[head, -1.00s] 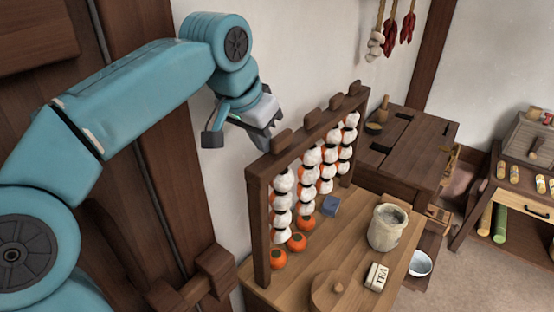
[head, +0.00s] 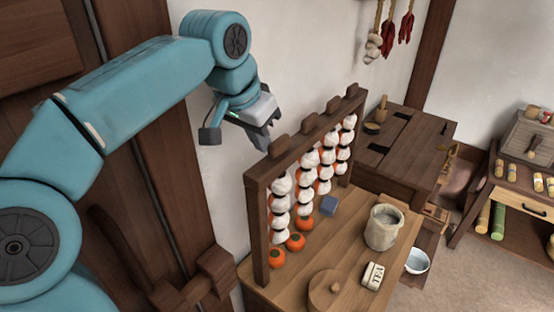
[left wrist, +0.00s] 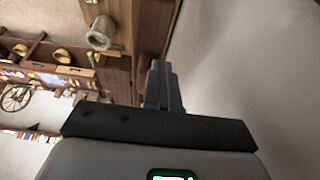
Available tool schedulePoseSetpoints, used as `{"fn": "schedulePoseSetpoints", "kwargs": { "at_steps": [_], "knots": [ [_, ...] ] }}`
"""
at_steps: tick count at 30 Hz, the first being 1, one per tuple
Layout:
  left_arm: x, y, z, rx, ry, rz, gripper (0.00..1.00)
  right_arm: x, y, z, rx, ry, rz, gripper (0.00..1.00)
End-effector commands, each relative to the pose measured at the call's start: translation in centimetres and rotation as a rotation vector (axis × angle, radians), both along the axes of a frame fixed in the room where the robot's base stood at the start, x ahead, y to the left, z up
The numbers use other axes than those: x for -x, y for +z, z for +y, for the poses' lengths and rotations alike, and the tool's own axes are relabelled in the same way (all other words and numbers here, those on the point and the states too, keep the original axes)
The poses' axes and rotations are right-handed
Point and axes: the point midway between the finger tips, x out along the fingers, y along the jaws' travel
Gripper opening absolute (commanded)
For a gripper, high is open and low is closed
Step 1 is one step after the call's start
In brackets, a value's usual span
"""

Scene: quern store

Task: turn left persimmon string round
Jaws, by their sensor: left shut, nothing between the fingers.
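The left persimmon string (head: 281,204) hangs at the near left end of a dark wooden rack (head: 258,235). It has white pieces above and an orange persimmon (head: 277,258) at its foot. A wooden block (head: 279,146) sits on the top bar above this string. My left gripper (head: 264,146) is shut and empty, just left of that block and close to the wall; I cannot tell whether it touches the block. Its closed fingers (left wrist: 164,84) also show in the left wrist view, where no persimmon string is clear. My right gripper is in neither view.
More strings and top blocks follow along the rack. On the table (head: 300,292) stand a blue block (head: 329,205), a stone-coloured jar (head: 383,228), a TEA box (head: 373,276) and a round wooden lid (head: 328,289). A dark chest (head: 420,150) stands behind.

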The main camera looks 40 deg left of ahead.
Motion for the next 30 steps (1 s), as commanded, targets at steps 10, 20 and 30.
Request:
{"fn": "schedulePoseSetpoints", "kwargs": {
  "at_steps": [10, 20, 30],
  "knots": [
    [0.1, 2.6, 0.0, 0.006, -0.001, -0.018, 0.0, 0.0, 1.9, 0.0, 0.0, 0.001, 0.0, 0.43],
    [0.2, 4.1, 0.1, 0.003, 0.0, -0.015, 0.0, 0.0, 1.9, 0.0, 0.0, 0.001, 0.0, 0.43],
    [0.6, 4.0, 0.2, 0.0, -0.011, 0.003, 0.0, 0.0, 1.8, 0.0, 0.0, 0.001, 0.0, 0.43]
  ]
}}
